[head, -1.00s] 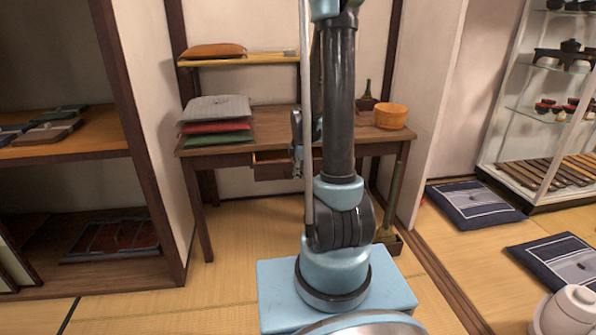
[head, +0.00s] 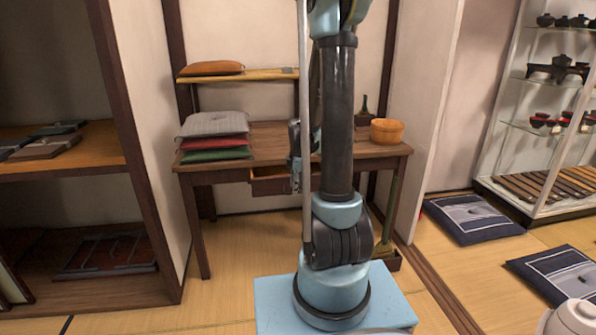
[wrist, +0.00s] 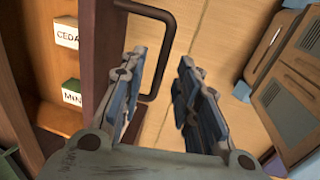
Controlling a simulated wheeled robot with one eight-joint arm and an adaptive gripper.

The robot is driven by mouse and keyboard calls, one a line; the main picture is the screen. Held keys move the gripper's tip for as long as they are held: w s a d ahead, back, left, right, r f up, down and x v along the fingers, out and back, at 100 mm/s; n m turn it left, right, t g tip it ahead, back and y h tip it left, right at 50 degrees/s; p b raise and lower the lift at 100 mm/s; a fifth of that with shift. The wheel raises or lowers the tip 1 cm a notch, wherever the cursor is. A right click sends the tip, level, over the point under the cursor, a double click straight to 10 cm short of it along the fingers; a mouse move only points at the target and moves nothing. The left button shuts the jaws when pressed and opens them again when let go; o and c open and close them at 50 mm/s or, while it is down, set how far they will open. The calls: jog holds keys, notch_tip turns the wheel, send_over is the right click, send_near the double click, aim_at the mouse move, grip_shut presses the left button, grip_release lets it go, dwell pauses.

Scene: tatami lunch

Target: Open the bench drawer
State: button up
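The bench (head: 270,141) is a dark wooden table against the back wall in the head view. Its drawer (head: 270,182) is pulled partly out, and a strip of the inside shows. In the wrist view the drawer front (wrist: 108,75) is a dark board with a dark loop handle (wrist: 168,45). Labelled blocks, "CEDA" (wrist: 66,33) and "MIN" (wrist: 71,92), lie inside the drawer. My gripper (wrist: 162,85) is at the handle, fingers apart, the handle's bar lying nearer the left finger; contact is unclear. In the head view my arm hides the drawer's right part.
Stacked cushions (head: 213,126) and an orange tub (head: 388,131) stand on the bench. A shelf unit (head: 75,149) is at the left, a glass display case (head: 540,100) at the right. Floor cushions (head: 471,218) lie at the right. Tatami (head: 235,245) before the bench is clear.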

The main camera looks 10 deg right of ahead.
notch_tip(320, 180, up, 10)
jog(key=s, duration=0.2)
dwell(0.5)
jog(key=s+f+m, duration=0.3)
jog(key=s+m, duration=1.5)
jog(key=s, duration=0.9)
jog(key=shift+d, duration=0.1)
